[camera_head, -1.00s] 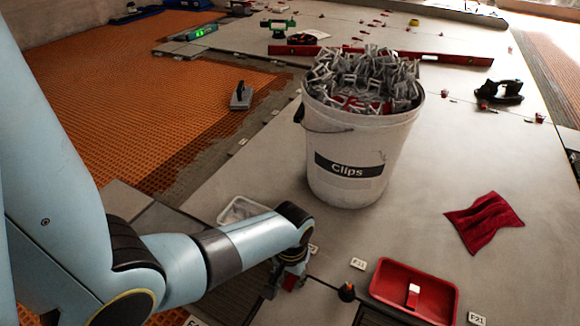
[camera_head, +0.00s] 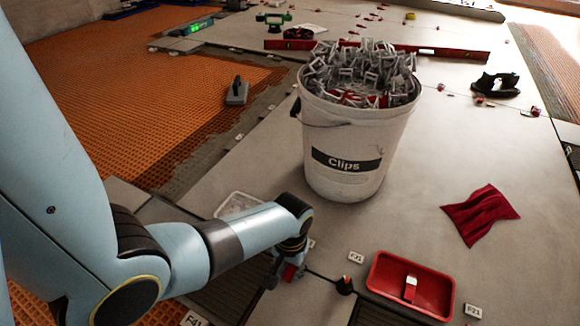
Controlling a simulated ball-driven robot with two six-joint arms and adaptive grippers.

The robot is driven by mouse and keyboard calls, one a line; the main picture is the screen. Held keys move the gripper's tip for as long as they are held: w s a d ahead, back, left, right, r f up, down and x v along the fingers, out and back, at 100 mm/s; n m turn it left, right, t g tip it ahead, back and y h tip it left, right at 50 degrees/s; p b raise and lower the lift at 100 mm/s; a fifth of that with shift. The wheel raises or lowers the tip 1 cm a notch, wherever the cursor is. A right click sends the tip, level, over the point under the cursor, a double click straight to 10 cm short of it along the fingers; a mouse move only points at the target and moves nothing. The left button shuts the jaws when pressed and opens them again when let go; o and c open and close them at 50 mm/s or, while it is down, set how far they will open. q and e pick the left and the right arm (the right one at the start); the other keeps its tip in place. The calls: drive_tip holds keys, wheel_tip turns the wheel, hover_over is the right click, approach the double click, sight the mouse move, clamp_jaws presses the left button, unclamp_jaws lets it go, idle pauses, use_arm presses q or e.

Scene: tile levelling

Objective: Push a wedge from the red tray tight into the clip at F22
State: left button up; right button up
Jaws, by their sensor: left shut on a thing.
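The red tray (camera_head: 378,282) lies on the tiles at the lower right, with one red and white wedge-like piece (camera_head: 410,288) in it. My left gripper (camera_head: 288,272) points down close to the tile joint, left of the tray. It is shut on a small red piece that looks like a wedge, mostly hidden by the fingers. The clip at F22 cannot be made out; a label beside the gripper (camera_head: 311,243) is partly hidden. My right gripper is not in view.
A white bucket (camera_head: 345,185) full of clips stands just behind the gripper. A small black and orange object (camera_head: 344,284) sits between gripper and tray. A red cloth (camera_head: 481,215) lies at the right. A clear shallow container (camera_head: 238,204) is behind my left forearm.

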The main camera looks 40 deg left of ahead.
use_arm(q)
drive_tip(key=shift+w+r, duration=0.1)
drive_tip(key=shift+w, duration=0.1)
drive_tip(key=o, duration=0.9)
drive_tip(key=shift+s, duration=0.1)
drive_tip(key=shift+r, duration=0.1)
wheel_tip(320, 180, up, 12)
drive_tip(key=shift+f, duration=0.1)
